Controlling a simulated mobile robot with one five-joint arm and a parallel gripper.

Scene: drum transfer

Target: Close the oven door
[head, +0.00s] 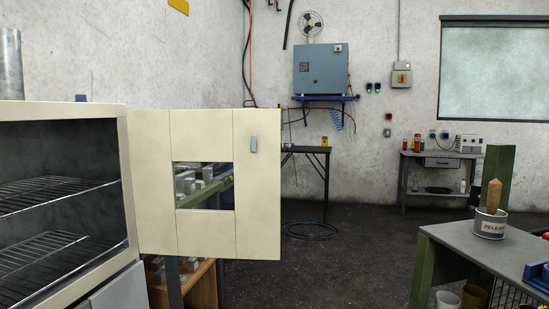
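The oven (125,189) stands at the left, cream-coloured, with a dark interior and wire racks showing. Its door (258,200) is swung wide open to the right of the opening. The inside of the oven is partly cut off by the left edge of the view. My gripper is not in view.
A grey workbench (453,237) with a labelled pot (490,224) stands at the right front. A bench (200,192) is partly hidden behind the door. Dark floor (345,250) lies open between the door and the workbench.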

